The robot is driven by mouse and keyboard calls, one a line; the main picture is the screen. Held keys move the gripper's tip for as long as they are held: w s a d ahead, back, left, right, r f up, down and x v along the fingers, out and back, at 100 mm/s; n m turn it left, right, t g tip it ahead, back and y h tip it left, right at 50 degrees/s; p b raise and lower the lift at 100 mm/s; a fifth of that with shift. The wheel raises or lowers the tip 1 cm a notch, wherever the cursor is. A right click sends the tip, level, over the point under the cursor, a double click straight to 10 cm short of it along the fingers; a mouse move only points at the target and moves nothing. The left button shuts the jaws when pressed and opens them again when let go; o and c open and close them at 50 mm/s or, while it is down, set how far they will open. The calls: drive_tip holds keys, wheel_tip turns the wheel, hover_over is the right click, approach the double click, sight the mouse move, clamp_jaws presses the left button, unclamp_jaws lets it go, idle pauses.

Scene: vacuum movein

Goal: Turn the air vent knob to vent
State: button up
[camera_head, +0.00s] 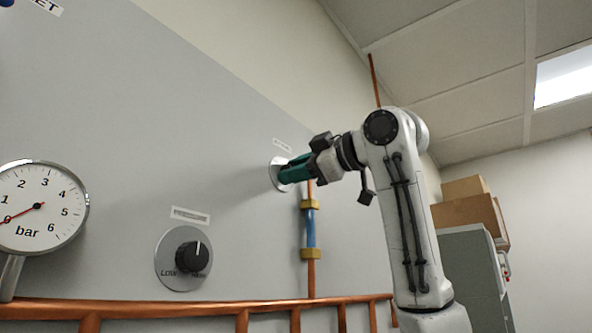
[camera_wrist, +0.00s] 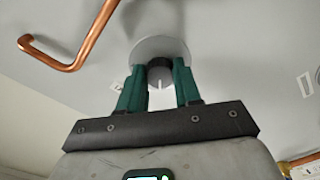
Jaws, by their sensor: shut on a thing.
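The air vent knob is a small black knob (camera_wrist: 160,74) with a white pointer line, on a round pale plate (camera_wrist: 157,49) in the wrist view. In the head view its plate (camera_head: 278,173) shows on the grey panel, and the knob is hidden behind my gripper. My gripper (camera_wrist: 160,82) has its two green fingers on either side of the knob, shut on it. The gripper also shows in the head view (camera_head: 290,171), up against the plate. The lettering around the knob is too small or hidden to read.
A second black knob (camera_head: 192,257) marked LOW sits lower on the panel. A bar gauge (camera_head: 40,206) is at the left. Copper pipes (camera_head: 180,308) run along the bottom, and a blue pipe section (camera_head: 310,229) is below my gripper. Boxes (camera_head: 468,214) stand on a grey cabinet at right.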

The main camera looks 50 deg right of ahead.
drive_tip(key=shift+m+b, duration=0.85)
drive_tip(key=shift+m, duration=7.75)
drive_tip(key=o, duration=1)
drive_tip(key=shift+o, duration=0.2)
drive_tip(key=shift+s, duration=0.1)
